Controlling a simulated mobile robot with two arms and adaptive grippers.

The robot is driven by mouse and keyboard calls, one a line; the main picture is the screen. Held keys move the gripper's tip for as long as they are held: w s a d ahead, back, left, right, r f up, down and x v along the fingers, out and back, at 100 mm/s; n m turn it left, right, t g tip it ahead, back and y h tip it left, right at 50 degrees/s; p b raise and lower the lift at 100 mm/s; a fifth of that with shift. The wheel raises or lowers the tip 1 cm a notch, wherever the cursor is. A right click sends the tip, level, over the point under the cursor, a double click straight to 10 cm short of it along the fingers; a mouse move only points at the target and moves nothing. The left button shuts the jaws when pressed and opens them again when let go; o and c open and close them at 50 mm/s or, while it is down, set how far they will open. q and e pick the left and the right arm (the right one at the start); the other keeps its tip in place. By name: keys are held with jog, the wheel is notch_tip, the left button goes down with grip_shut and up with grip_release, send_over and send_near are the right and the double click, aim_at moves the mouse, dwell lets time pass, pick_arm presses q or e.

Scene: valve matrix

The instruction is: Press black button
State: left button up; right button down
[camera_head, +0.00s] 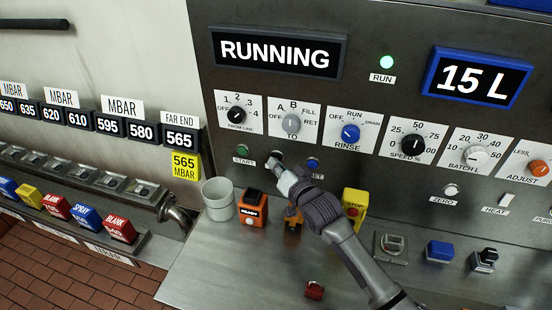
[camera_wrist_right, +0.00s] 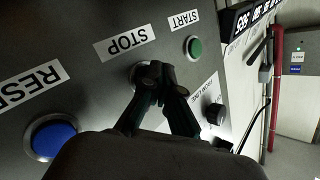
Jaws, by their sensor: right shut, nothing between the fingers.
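The panel has a row of three buttons: a green START button (camera_head: 243,150), a middle button under the STOP label (camera_wrist_right: 125,42), and a blue RESET button (camera_head: 312,164). My right gripper (camera_wrist_right: 156,72) is shut and empty, with its fingertips right at the middle button. Only part of that button's pale rim (camera_wrist_right: 133,72) shows beside the fingers in the right wrist view; its face is hidden, so its colour and whether it is pressed in cannot be told. In the head view the right gripper (camera_head: 276,162) also covers it. My left gripper is not in view.
Several knobs sit above the buttons. A grey cup (camera_head: 218,199), an orange READY box (camera_head: 252,210) and a yellow STOP box (camera_head: 355,203) stand on the steel ledge below.

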jog(key=shift+w+d, duration=0.1)
jog(key=shift+w, duration=0.1)
dwell(0.3)
jog(key=shift+s, duration=0.1)
jog(key=shift+s+a+p, duration=0.25)
jog(key=shift+s+p, duration=0.35)
jog(key=shift+s, duration=0.15)
jog(key=s+p, duration=0.1)
jog(key=s+a+p, duration=0.1)
jog(key=s, duration=0.1)
jog(key=s+p, duration=0.1)
jog(key=shift+s+a, duration=0.3)
jog(key=shift+s, duration=0.05)
